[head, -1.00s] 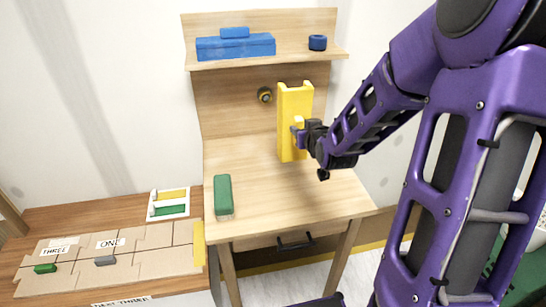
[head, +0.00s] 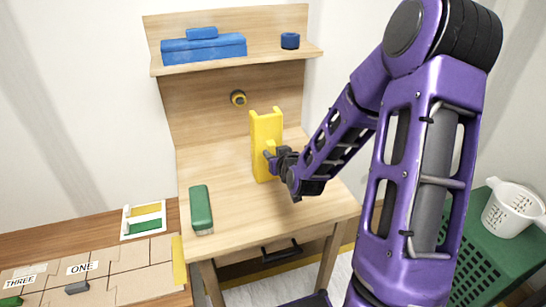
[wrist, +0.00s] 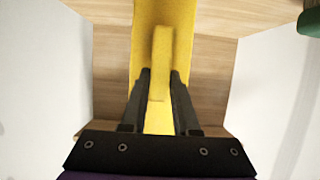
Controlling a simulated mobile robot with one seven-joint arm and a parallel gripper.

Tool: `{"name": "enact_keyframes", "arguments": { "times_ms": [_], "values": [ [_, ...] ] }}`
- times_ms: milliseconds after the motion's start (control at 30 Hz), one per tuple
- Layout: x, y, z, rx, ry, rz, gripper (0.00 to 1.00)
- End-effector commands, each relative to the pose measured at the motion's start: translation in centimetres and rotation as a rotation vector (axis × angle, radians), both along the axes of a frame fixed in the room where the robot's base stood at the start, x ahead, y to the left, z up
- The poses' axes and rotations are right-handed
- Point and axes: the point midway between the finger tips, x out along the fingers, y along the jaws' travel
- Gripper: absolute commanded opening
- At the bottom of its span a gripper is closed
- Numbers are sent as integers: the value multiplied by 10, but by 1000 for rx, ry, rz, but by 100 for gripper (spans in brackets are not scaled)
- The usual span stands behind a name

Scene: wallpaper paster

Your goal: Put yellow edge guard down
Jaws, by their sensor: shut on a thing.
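The yellow edge guard (head: 265,128) is a tall channel-shaped piece with a small handle on its face. It stands upright over the right part of the wooden desk (head: 228,225); its lower end is at or close to the desk top, and I cannot tell whether it touches. My gripper (head: 272,161) is shut on its handle from the right. In the wrist view the gripper (wrist: 160,85) has its two fingers on either side of the yellow handle (wrist: 161,50), with the yellow body behind it.
A green block (head: 200,208) lies on the desk's left part. The shelf holds a blue box (head: 204,50) and a blue roll (head: 290,40). A round dark-and-yellow item (head: 238,98) is on the back panel. A green crate (head: 462,262) with a white container (head: 510,210) stands right.

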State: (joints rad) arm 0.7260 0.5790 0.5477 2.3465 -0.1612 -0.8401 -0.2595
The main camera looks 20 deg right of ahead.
Motion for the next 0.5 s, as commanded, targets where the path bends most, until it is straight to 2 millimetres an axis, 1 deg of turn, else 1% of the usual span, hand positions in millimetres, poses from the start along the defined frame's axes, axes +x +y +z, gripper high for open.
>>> {"name": "enact_keyframes", "arguments": {
  "times_ms": [33,267,433,467,500],
  "values": [
    [0,0,-4,0,-1,0,0],
    [0,0,-3,-1,-3,-1,0],
    [0,0,-8,-1,-2,-1,0],
    [0,0,-8,-1,-2,-1,31],
    [0,0,-6,-1,-2,-1,38]
  ]
}}
